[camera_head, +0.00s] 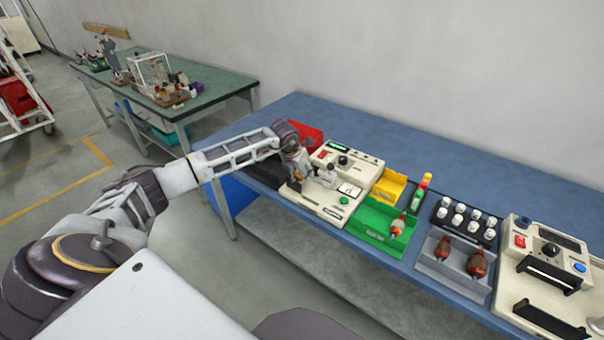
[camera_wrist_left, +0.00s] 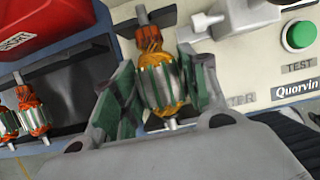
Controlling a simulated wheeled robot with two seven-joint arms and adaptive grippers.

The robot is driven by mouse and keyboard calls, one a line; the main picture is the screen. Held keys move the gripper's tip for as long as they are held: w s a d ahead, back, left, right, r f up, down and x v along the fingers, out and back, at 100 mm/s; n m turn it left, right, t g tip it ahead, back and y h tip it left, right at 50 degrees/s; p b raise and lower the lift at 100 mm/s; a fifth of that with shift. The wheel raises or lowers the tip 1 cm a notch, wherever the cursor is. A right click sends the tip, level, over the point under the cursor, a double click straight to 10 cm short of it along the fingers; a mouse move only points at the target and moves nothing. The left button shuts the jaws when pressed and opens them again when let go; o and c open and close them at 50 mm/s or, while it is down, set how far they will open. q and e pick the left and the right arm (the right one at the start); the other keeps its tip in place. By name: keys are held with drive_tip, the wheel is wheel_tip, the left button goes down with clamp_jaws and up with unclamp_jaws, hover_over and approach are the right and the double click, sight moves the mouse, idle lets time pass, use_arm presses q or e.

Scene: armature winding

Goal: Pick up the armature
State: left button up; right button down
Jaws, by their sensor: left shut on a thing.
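In the left wrist view an armature (camera_wrist_left: 160,78) with orange windings, a silver-green core and a metal shaft stands between the green-padded fingers of my left gripper (camera_wrist_left: 161,90). The fingers are shut on it at the core. Its far shaft end overlaps a dark bracket on the cream test machine (camera_wrist_left: 250,60); I cannot tell whether it rests there. In the head view my left gripper (camera_head: 299,172) is over the left part of this machine (camera_head: 322,208), and the held armature is too small to make out. My right gripper is not in view.
Two more armatures (camera_wrist_left: 32,115) lie in a dark tray left of the machine, by a red bin (camera_wrist_left: 45,28). A green bin (camera_head: 378,226) with an armature, a yellow bin (camera_head: 388,186) and a grey tray (camera_head: 432,266) with two armatures stand to the right on the blue table (camera_head: 480,168).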

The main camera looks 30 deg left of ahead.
use_arm(q)
drive_tip(key=shift+r, duration=0.1)
drive_tip(key=shift+r+b, duration=0.4)
drive_tip(key=shift+r, duration=4.55)
drive_tip(key=shift+f, duration=0.15)
